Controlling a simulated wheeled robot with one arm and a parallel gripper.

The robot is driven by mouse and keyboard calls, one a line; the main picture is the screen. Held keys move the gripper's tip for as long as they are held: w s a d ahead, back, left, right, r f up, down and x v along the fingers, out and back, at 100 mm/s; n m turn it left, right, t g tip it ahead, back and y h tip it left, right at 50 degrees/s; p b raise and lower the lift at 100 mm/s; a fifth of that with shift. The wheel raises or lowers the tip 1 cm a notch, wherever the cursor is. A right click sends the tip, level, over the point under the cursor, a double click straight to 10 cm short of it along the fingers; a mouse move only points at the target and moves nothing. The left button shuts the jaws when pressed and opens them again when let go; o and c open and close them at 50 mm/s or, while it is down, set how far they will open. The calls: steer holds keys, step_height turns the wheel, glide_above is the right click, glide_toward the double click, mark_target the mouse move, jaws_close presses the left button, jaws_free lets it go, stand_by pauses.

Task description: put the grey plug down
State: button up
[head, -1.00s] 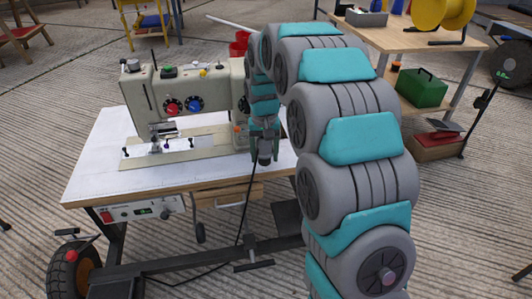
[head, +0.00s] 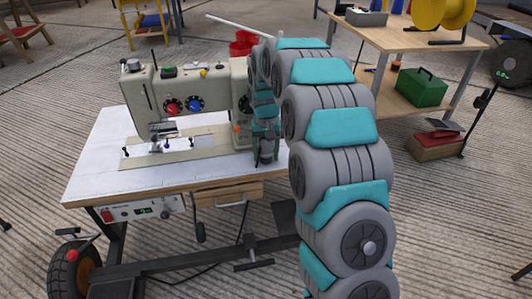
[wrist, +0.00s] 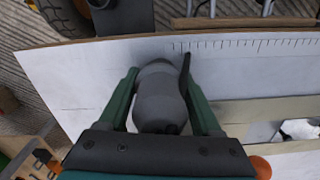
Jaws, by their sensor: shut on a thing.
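The grey plug (wrist: 160,98) sits between the two green fingers of my gripper (wrist: 161,75) in the wrist view, and the gripper is shut on it. A dark cord (wrist: 186,70) runs beside the plug. In the head view my gripper (head: 265,155) is over the right front part of the white sewing table (head: 95,170), close to its front edge. The plug is hard to make out there. I cannot tell whether it touches the tabletop.
A beige sewing machine (head: 140,95) stands on the table, left of my gripper. The cord (head: 243,215) hangs below the table's front edge. A wooden bench (head: 400,38) with a green box (head: 420,88) stands at the right back. The table's left front is bare.

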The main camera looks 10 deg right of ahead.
steer(key=shift+f, duration=0.15)
steer(key=o, duration=1.5)
step_height(320, 180, up, 11)
steer(key=shift+r, duration=0.15)
steer(key=shift+s+r, duration=0.1)
steer(key=shift+r, duration=0.45)
steer(key=s+r+n+g, duration=0.1)
steer(key=s+r, duration=0.2)
steer(key=s, duration=1.9)
steer(key=shift+n+g, duration=0.4)
steer(key=s+f, duration=0.1)
steer(key=s, duration=0.6)
steer(key=s+f, duration=0.2)
steer(key=s, duration=0.5)
steer(key=s+f, duration=0.2)
steer(key=s, duration=0.5)
steer(key=shift+s+f, duration=0.2)
steer(key=shift+f, duration=0.05)
steer(key=shift+r, duration=0.1)
